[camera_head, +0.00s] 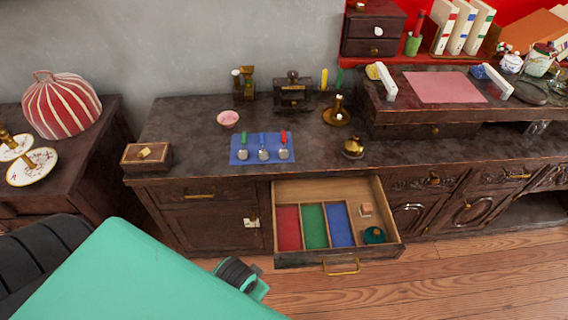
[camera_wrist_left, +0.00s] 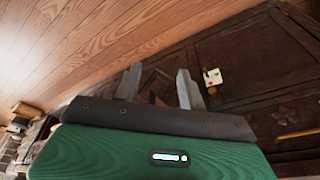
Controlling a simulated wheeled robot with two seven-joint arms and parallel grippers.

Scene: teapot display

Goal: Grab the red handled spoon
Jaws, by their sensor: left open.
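The red handled spoon (camera_head: 284,152) lies at the right end of a row of three spoons on a blue mat (camera_head: 240,160) on the cabinet top. The green handled spoon (camera_head: 243,152) is at the left and the blue handled spoon (camera_head: 263,153) is in the middle. My left gripper (camera_wrist_left: 157,86) is open and empty in the left wrist view, in front of the dark cabinet front. In the head view its arm is low and left of the open drawer, well below the spoons. No spoon shows in the left wrist view. My right gripper is in neither view.
An open drawer (camera_head: 290,258) with red, green and blue compartments juts out below the mat. A pink bowl (camera_head: 228,118), a brass bell-like item (camera_head: 353,148) and a wooden box (camera_head: 146,157) stand around the mat. The cabinet top between mat and box is clear.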

